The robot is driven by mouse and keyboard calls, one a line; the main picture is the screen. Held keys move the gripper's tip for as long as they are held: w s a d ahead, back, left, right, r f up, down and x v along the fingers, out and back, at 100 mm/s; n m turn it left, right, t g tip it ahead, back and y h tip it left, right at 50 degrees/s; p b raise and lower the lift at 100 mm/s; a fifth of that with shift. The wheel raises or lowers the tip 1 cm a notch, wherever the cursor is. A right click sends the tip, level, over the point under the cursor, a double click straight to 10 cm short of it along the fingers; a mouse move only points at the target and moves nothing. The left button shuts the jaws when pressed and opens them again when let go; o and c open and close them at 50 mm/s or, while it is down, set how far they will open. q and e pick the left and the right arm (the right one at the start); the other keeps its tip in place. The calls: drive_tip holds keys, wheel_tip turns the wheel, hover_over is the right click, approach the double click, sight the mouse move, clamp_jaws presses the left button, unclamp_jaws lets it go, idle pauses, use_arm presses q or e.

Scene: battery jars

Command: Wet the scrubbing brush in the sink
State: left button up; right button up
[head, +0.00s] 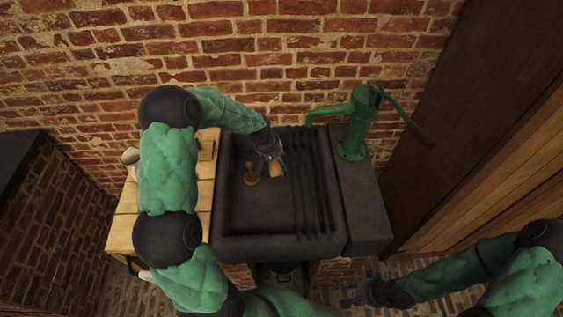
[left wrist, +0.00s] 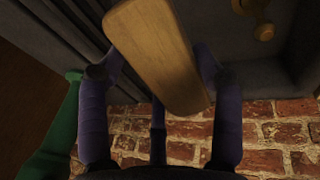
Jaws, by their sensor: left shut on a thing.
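The scrubbing brush (head: 277,171) shows as a pale wooden block at my left gripper (head: 271,157), over the dark stone sink (head: 240,215). In the left wrist view the brush's wooden body (left wrist: 155,45) lies between the purple fingers of my left gripper, which is shut on it. No bristles can be seen. Whether the brush touches the sink floor is unclear. My right gripper (head: 366,292) is low at the front right, in front of the sink; it is dark and its jaws cannot be made out.
A brass-coloured, knobbed object (head: 250,174) is in the sink just left of the brush. Dark ribs run along the sink's right part. A green hand pump (head: 358,120) stands on the right ledge. A wooden table (head: 125,226) at left holds a pale cup (head: 130,156).

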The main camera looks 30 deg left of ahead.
sight(277, 167)
use_arm(q)
drive_tip(key=shift+f+b, duration=1.35)
drive_tip(key=shift+f, duration=0.95)
wheel_tip(277, 167, down, 8)
drive_tip(key=b, duration=0.5)
drive_tip(key=shift+b, duration=0.3)
drive_tip(key=shift+r, duration=0.15)
drive_tip(key=shift+r+p, duration=3.4)
drive_tip(key=shift+r, duration=1.95)
drive_tip(key=shift+r+p, duration=1.25)
drive_tip(key=shift+r, duration=0.8)
drive_tip(key=shift+f, duration=0.1)
